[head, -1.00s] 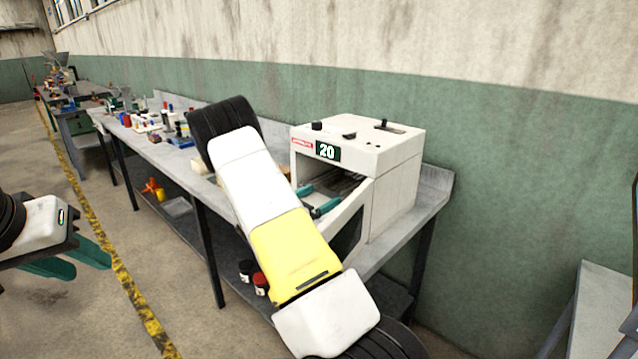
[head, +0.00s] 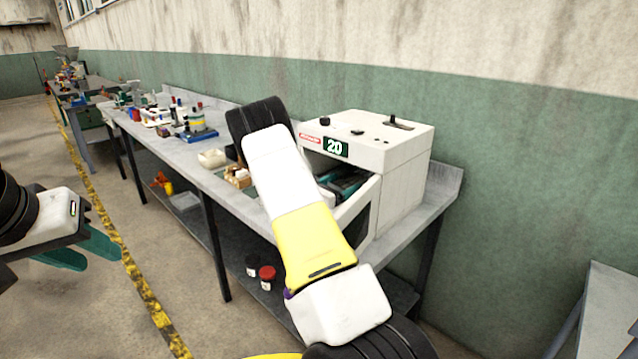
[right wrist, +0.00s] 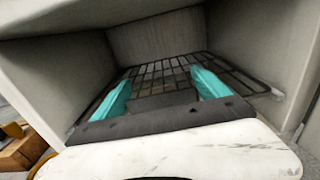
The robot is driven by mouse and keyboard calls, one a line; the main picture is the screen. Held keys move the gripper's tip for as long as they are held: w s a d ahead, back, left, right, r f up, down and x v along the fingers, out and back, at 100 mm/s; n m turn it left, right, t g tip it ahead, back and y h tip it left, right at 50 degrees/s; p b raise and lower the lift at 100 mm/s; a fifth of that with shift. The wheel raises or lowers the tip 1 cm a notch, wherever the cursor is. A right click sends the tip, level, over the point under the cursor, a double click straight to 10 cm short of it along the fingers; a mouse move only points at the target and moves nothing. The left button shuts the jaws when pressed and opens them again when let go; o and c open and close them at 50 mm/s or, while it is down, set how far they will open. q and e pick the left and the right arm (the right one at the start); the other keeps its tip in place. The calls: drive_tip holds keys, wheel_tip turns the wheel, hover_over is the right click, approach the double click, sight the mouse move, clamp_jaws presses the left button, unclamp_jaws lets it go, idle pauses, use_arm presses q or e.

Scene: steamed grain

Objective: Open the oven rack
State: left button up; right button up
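The white oven (head: 395,158), with a display reading 20, stands on the grey workbench and its front is open. In the right wrist view the dark wire oven rack (right wrist: 160,68) lies inside the chamber between pale walls. My right gripper (head: 345,186) reaches into the opening, partly hidden by the oven front and my arm. In the right wrist view its two teal fingers (right wrist: 162,90) are wide apart over the rack, with nothing seen between them but the rack. Whether they touch it I cannot tell. My left gripper (head: 88,252) is open and empty at the left, away from the bench.
The workbench (head: 235,198) runs back left, with a wooden block holder (head: 237,177), a pale tray (head: 212,158) and several tools on it. Jars (head: 267,277) stand on the lower shelf. Another grey table (head: 610,310) is at right. The floor at left is clear.

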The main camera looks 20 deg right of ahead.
clamp_jaws()
drive_tip(key=v, duration=1.7)
drive_tip(key=shift+a, duration=0.1)
drive_tip(key=shift+o, duration=1.7)
unclamp_jaws()
drive_tip(key=shift+a, duration=0.1)
drive_tip(key=v, duration=0.7)
drive_tip(key=shift+a, duration=0.3)
drive_tip(key=shift+s+f, duration=0.1)
drive_tip(key=shift+s, duration=0.05)
